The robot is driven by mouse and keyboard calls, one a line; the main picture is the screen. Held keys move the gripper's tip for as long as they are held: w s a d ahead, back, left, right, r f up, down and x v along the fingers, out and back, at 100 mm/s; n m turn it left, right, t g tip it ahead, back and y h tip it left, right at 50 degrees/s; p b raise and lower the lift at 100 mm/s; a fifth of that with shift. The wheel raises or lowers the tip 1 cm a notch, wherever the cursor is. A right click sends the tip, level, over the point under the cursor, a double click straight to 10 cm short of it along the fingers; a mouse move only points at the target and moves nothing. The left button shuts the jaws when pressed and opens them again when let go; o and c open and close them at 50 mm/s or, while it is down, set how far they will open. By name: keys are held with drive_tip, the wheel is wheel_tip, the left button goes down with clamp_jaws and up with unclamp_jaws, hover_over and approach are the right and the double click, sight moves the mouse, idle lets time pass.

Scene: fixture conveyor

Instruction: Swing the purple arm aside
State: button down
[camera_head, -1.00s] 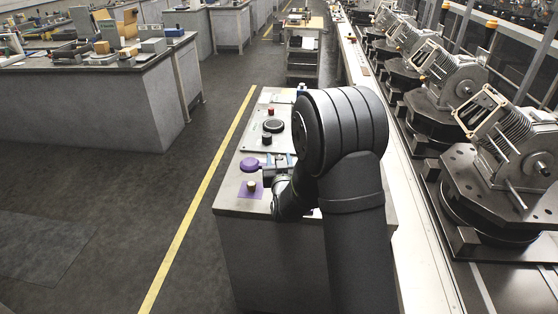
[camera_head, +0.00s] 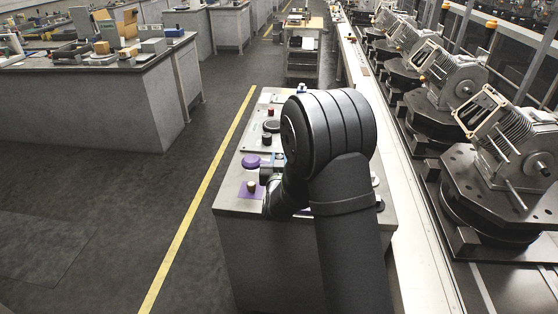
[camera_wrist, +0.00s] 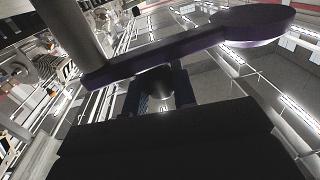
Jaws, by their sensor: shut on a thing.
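The purple arm (camera_wrist: 200,42) crosses the upper part of the wrist view as a flat bar, with a wide round end (camera_wrist: 262,22) at the upper right. In the head view its round purple end (camera_head: 250,161) shows over the bench panel, to the left of my wrist. My gripper (camera_wrist: 157,85) is shut on the bar part of the purple arm; the exact contact is dark and partly hidden. In the head view my own arm covers most of the gripper and the bar.
A pale post (camera_head: 251,186) stands on a purple patch (camera_head: 246,194) near the bench's left edge. A red button (camera_head: 268,126) and a dark round knob (camera_head: 266,139) sit farther back on the panel. The conveyor with motor fixtures (camera_head: 495,190) runs along the right. The aisle at left is clear.

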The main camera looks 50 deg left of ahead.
drive_tip(key=m+t+h, duration=0.1)
drive_tip(key=h, duration=0.1)
drive_tip(key=w+m+t+h, duration=0.1)
drive_tip(key=m+t+h, duration=0.1)
drive_tip(key=a+m+t+h, duration=0.1)
drive_tip(key=m+h, duration=0.1)
drive_tip(key=shift+w+t, duration=0.3)
drive_tip(key=shift+t, duration=0.1)
drive_tip(key=shift+w+d+m+g+h, duration=0.2)
drive_tip(key=shift+w+m+h, duration=0.5)
drive_tip(key=shift+m+h, duration=1.65)
drive_tip(key=shift+w+d+m+h, duration=0.3)
drive_tip(key=shift+w+m+h, duration=0.75)
drive_tip(key=shift+h, duration=2.25)
drive_tip(key=shift+w+d+m+g+h, duration=0.1)
drive_tip(key=shift+w+d+m+h, duration=0.2)
drive_tip(key=shift+m+h, duration=2.25)
drive_tip(key=shift+w+n+h, duration=0.1)
drive_tip(key=shift+n+h, duration=0.15)
drive_tip(key=shift+h, duration=0.15)
drive_tip(key=c, duration=1.3)
unclamp_jaws()
drive_tip(key=shift+r, duration=0.1)
drive_tip(key=shift+o, duration=0.5)
